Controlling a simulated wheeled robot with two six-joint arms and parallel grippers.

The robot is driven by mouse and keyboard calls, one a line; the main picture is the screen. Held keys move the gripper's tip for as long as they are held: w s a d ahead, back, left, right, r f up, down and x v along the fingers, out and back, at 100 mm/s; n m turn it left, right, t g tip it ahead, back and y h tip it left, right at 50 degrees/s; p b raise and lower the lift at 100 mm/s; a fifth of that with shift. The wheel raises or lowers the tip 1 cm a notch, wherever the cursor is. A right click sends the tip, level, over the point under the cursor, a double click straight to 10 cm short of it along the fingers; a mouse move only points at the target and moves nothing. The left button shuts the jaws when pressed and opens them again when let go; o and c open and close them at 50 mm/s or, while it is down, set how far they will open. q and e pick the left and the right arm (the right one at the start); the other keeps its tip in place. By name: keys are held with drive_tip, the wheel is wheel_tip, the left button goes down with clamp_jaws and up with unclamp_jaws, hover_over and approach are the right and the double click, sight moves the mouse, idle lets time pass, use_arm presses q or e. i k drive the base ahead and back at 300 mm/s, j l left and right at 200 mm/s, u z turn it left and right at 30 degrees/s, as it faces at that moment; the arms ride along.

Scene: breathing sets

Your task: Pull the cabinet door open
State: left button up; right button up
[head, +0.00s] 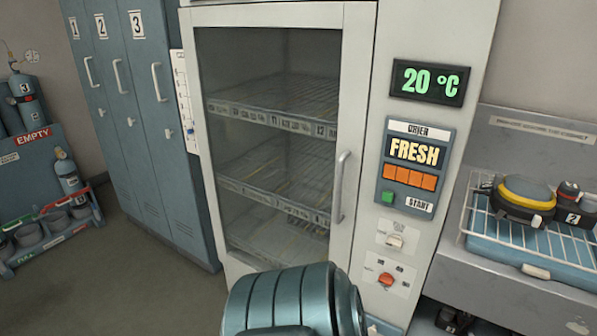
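The cabinet door (188,110) has a pale frame and a large glass pane. It looks shut against the white cabinet (365,140). Its upright metal handle (338,188) is on the right side of the frame, and nothing touches it. Through the glass I see wire shelves (270,120) with numbered front strips; no sets can be made out on them. A rounded blue-green part close to the camera hides the bottom of the door. Neither of my grippers is in view.
The cabinet's panel (415,165) reads FRESH, below a 20 °C display (430,82). Blue lockers (140,110) stand at the left, with a bottle rack (40,190) further left. A metal bench (530,270) with a tray stands at the right. Floor (130,290) is clear at lower left.

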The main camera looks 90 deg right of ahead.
sight(357, 20)
drive_tip(key=z, duration=2.15)
